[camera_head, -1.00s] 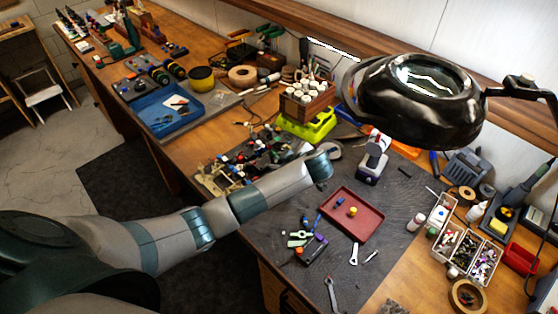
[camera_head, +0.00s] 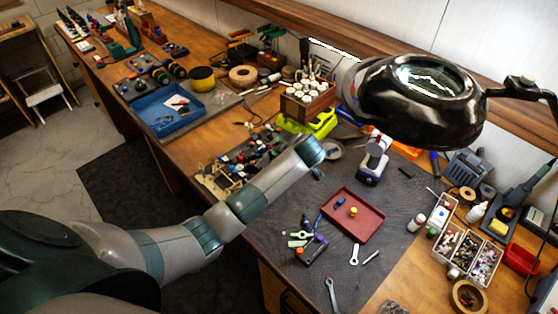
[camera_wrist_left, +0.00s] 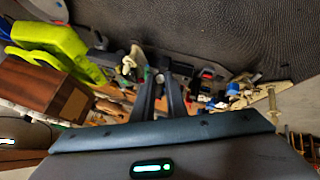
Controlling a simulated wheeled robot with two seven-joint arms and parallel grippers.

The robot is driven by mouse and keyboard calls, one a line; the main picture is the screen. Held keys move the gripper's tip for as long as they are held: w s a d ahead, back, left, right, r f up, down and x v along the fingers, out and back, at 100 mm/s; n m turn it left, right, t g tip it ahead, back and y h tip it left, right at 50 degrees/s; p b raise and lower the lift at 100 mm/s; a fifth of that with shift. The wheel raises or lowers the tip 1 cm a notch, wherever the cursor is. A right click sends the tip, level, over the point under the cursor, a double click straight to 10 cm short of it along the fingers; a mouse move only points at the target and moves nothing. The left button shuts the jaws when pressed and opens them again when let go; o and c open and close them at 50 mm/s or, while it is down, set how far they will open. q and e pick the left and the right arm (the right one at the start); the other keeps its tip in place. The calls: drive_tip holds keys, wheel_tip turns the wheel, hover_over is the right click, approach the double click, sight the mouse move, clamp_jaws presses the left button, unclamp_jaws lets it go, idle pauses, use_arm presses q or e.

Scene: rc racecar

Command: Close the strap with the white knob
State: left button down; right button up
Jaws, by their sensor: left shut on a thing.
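The racecar (camera_head: 222,183), an open chassis with many small coloured parts, lies on the dark mat behind my left forearm, which hides part of it. In the left wrist view the chassis (camera_wrist_left: 238,88) stretches right of the fingers. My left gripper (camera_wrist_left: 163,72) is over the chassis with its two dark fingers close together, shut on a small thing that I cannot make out. A pale, knob-like part (camera_wrist_left: 128,64) shows just left of the fingertips; I cannot tell whether it is the strap's white knob. In the head view my wrist hides the gripper. My right gripper is not in view.
A yellow-green stand (camera_head: 322,124) and a wooden box of white-topped bottles (camera_head: 305,100) are close behind my wrist. A red tray (camera_head: 368,222) lies to the right, below a black magnifier lamp (camera_head: 420,110). Small tools lie on the front mat.

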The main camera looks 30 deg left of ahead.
sight(271, 156)
use_arm(q)
drive_tip(key=h, duration=0.1)
drive_tip(key=a+h, duration=0.1)
drive_tip(key=g+h, duration=0.1)
drive_tip(key=shift+w+a+r, duration=0.15)
drive_tip(key=shift+w+r, duration=0.1)
drive_tip(key=h, duration=0.1)
drive_tip(key=a+g+h, duration=0.1)
drive_tip(key=shift+w+a+n+h, duration=0.1)
drive_tip(key=shift+w+n+h, duration=0.2)
drive_tip(key=shift+h, duration=0.1)
drive_tip(key=shift+w+a+f+g+h+b, duration=0.15)
drive_tip(key=shift+a+g+h+b, duration=0.25)
drive_tip(key=shift+h+b, duration=0.5)
drive_tip(key=shift+w+a+f+g+h+b, duration=0.1)
drive_tip(key=shift+a+g+h+b, duration=0.25)
drive_tip(key=shift+h+b, duration=0.4)
drive_tip(key=shift+a+f+g+h+b, duration=0.15)
drive_tip(key=shift+a+h+b, duration=0.25)
drive_tip(key=shift+h+b, duration=0.35)
drive_tip(key=shift+r, duration=0.15)
drive_tip(key=c, duration=1.8)
unclamp_jaws()
drive_tip(key=shift+a, duration=0.1)
drive_tip(key=shift+o, duration=0.2)
